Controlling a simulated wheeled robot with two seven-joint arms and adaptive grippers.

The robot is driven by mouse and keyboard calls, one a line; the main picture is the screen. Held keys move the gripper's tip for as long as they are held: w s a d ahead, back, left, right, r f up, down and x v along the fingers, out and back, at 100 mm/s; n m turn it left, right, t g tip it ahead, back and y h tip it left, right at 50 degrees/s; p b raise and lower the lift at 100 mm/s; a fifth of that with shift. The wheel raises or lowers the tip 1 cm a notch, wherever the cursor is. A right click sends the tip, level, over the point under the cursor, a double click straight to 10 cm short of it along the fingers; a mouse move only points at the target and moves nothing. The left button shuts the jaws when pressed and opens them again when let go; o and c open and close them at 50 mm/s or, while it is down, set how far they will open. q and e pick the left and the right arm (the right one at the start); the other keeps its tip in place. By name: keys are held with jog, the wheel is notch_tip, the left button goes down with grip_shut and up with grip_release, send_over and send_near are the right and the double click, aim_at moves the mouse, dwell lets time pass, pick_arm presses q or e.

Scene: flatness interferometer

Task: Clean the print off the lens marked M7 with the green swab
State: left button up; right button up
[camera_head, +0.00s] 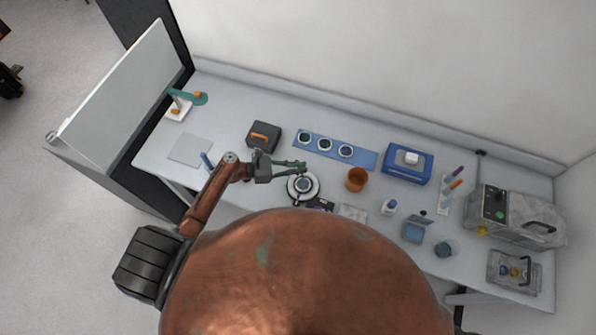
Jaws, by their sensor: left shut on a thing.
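My left gripper (303,168) reaches in from the left over the bench. It is shut on a thin green thing, which looks like the green swab; the fingers hide most of it. Just below the fingertips, a round white holder (315,194) carries a dark round glass (302,185). Three round lenses lie in a row on a blue mat (363,159) behind the gripper: left (304,137), middle (324,144) and right (345,150). The M7 mark and any print are too small to make out. My right gripper is not in view.
A dark box with an orange handle (263,136) stands behind my left gripper. An orange-brown cup (356,180) stands right of the holder, with a blue box (407,164) beyond. A tray (443,208) holds purple and orange sticks. A grey instrument (515,216) fills the right end.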

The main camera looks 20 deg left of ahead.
aim_at(299, 163)
pick_arm(q)
jog(key=shift+w, duration=0.15)
jog(key=shift+r, duration=0.15)
jog(key=shift+r+p, duration=0.85)
jog(key=shift+p, duration=0.15)
jog(key=shift+r+p, duration=0.55)
jog(key=shift+r, duration=1.5)
jog(key=shift+d+f, duration=0.1)
jog(key=shift+f, duration=0.05)
jog(key=shift+s+d+f+m+g+y, duration=0.2)
jog(key=shift+d+f+y, duration=0.15)
jog(key=shift+f, duration=0.6)
jog(key=shift+s+d+f+m+g+y, duration=0.1)
jog(key=shift+s+d+f+m+y, duration=0.15)
jog(key=shift+f, duration=0.65)
jog(key=shift+s+d+f+m+g+y, duration=0.1)
jog(key=shift+s+d+f+y, duration=0.25)
jog(key=shift+f, duration=0.6)
